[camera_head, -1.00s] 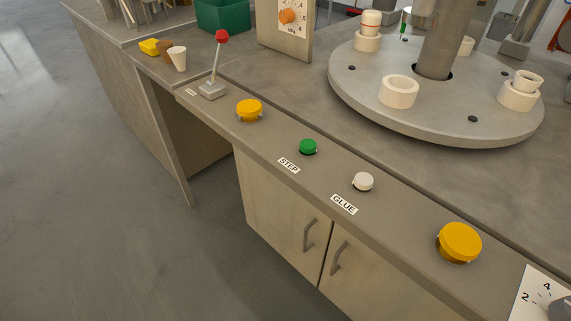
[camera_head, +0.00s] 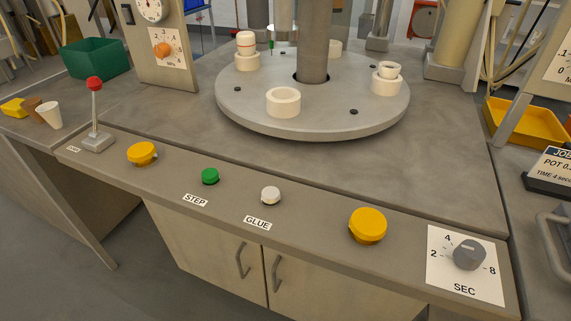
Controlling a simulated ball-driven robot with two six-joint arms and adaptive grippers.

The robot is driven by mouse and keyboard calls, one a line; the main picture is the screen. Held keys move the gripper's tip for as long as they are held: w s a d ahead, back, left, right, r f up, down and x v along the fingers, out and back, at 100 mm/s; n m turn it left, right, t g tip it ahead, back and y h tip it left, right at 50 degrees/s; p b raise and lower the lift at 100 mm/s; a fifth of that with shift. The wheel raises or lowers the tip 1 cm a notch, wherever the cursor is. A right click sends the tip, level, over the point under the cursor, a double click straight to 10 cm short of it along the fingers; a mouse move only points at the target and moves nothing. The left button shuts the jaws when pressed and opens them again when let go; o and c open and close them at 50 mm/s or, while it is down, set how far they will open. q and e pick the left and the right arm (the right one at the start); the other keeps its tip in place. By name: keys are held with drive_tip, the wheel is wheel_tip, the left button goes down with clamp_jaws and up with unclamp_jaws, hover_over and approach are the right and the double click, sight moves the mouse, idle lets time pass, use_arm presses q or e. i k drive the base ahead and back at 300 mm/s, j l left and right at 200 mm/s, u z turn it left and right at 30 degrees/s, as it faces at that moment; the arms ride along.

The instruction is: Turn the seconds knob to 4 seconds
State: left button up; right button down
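The seconds knob (camera_head: 470,254) is a grey dial on a white plate (camera_head: 440,283) at the right end of the console's front ledge. The plate reads SEC, with 2 at its left, 4 at its upper left and 8 at its right. I cannot tell for sure which mark the knob points to. Nothing touches the knob. Neither of my grippers is in view.
Left of the plate along the ledge are a yellow button (camera_head: 368,225), a white GLUE button (camera_head: 270,195), a green STEP button (camera_head: 210,176), another yellow button (camera_head: 142,153) and a red-topped lever (camera_head: 95,110). A job sign (camera_head: 552,172) reading TIME 4 seconds stands right.

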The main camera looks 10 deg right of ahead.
sight(470, 255)
drive_tip(key=l+z, duration=0.1)
drive_tip(key=z, duration=0.3)
drive_tip(key=k+l+z, duration=0.1)
drive_tip(key=z, duration=0.3)
drive_tip(key=l+z, duration=0.2)
drive_tip(key=z, duration=0.2)
